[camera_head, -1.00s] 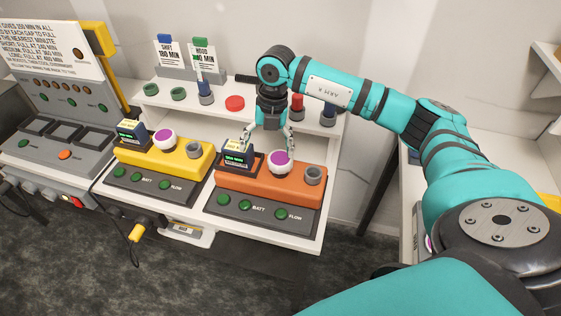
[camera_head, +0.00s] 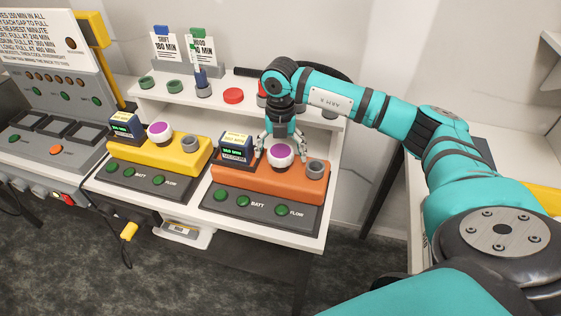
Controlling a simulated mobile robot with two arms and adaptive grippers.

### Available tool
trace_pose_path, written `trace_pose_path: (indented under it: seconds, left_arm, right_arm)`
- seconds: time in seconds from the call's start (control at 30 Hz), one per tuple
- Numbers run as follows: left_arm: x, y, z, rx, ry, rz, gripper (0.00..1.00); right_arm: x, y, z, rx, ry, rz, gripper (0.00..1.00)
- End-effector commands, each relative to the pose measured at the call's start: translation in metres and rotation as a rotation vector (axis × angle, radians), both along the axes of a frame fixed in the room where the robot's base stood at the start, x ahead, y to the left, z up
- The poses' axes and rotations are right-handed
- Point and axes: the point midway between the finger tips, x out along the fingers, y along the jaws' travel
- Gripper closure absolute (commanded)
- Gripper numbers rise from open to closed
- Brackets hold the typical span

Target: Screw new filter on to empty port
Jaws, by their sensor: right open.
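The orange unit (camera_head: 300,184) stands on the front of the white bench. It carries a white round filter with a purple top (camera_head: 280,155) and, to its right, a grey round fitting with a hollow-looking top (camera_head: 315,168). My right gripper (camera_head: 281,146) is open, pointing down just over and behind this filter, with its fingers spread to either side; I cannot tell whether they touch it. The yellow unit (camera_head: 185,163) on the left has a similar purple-topped filter (camera_head: 160,133) and grey fitting (camera_head: 191,143). My left gripper is out of view.
A dark display block (camera_head: 235,150) stands close left of my right gripper. The back shelf holds green rings (camera_head: 178,87), a red disc (camera_head: 233,96) and a grey-blue piece (camera_head: 203,85); my arm partly hides items further right. Sign cards (camera_head: 167,46) stand behind.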

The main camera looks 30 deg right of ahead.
Motion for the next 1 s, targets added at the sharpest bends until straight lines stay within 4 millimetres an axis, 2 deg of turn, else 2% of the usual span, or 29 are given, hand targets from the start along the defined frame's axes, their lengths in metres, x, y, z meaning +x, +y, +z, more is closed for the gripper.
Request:
trace_pose_path:
  seconds: [0.1,0.47,0.57,1.0]
  left_arm:
    - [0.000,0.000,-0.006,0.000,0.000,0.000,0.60]
    - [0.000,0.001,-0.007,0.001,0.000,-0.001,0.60]
    - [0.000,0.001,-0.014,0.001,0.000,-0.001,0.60]
    - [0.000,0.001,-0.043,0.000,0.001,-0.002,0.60]
  right_arm:
    - [0.000,0.000,-0.008,0.001,-0.001,0.000,0.08]
    - [0.000,0.000,-0.008,0.001,-0.001,0.023,0.08]
    - [0.001,0.000,-0.010,0.000,-0.001,0.143,0.08]
    - [0.001,0.000,-0.010,0.000,-0.002,0.938,0.08]
